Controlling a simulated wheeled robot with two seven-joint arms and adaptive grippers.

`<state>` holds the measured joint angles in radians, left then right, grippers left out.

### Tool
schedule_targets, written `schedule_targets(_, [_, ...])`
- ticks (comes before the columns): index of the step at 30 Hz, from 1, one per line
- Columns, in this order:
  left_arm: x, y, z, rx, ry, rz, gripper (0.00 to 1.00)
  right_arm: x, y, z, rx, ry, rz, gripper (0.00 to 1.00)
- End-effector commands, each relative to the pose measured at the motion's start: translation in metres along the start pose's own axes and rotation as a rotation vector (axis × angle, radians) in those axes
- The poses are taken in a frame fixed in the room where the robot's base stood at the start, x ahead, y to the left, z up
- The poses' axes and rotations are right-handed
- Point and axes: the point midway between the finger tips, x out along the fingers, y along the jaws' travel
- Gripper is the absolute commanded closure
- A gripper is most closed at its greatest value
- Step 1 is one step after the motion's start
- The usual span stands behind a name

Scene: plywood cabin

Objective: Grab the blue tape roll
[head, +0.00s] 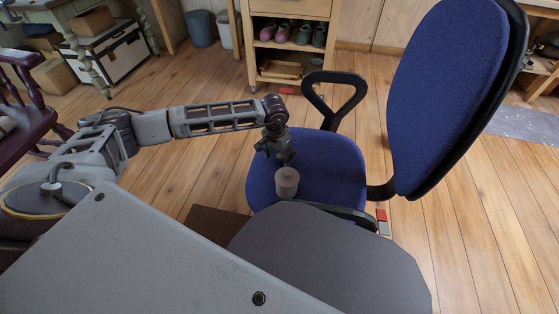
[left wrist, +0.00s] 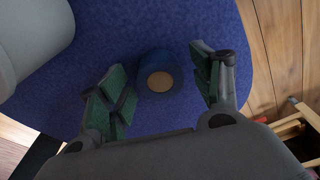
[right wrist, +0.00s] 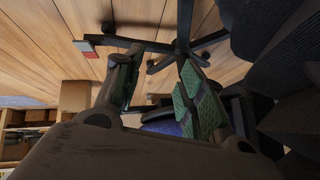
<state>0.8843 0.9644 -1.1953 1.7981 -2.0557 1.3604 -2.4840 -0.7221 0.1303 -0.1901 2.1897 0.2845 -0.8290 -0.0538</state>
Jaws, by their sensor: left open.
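The blue tape roll (left wrist: 158,77), dark blue with a tan round centre, lies on the blue chair seat (left wrist: 110,30) in the left wrist view. In the head view I cannot make it out; my left gripper (head: 279,153) is over that part of the seat (head: 335,180). In the left wrist view my left gripper (left wrist: 163,82) is open, pointing down, with one finger on each side of the roll and visible gaps between. Whether the fingertips are at the roll's height I cannot tell. My right gripper (right wrist: 160,72) is open and empty, away from the seat top.
A pale grey cylinder (head: 286,184) stands on the seat close to my left gripper and shows large in the left wrist view (left wrist: 30,40). The chair's armrest (head: 335,92) and tall backrest (head: 445,95) rise beside it. Wooden floor lies around; a shelf (head: 290,60) stands behind.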

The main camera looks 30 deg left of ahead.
Motion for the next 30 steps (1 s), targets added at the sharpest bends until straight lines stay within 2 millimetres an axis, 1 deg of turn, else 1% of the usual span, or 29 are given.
schedule_targets(3, [0.0041,0.0002,0.0,0.0,0.0,0.0,0.35,0.0017,-0.0001,0.0012,0.001,0.001,-0.003,0.6])
schedule_targets(17, [0.0038,-0.0001,0.0001,0.0,0.0,0.0,0.35,0.0015,-0.0008,0.0006,0.002,0.002,-0.004,0.6])
schedule_targets(28, [0.0037,-0.0002,0.0,0.0,0.0,0.0,0.83,0.0015,-0.0011,0.0004,0.003,0.002,-0.004,0.6])
schedule_targets(30, [0.0036,-0.0002,0.0,0.0,0.001,0.0,0.84,0.0015,-0.0011,0.0004,0.003,0.002,-0.004,0.6])
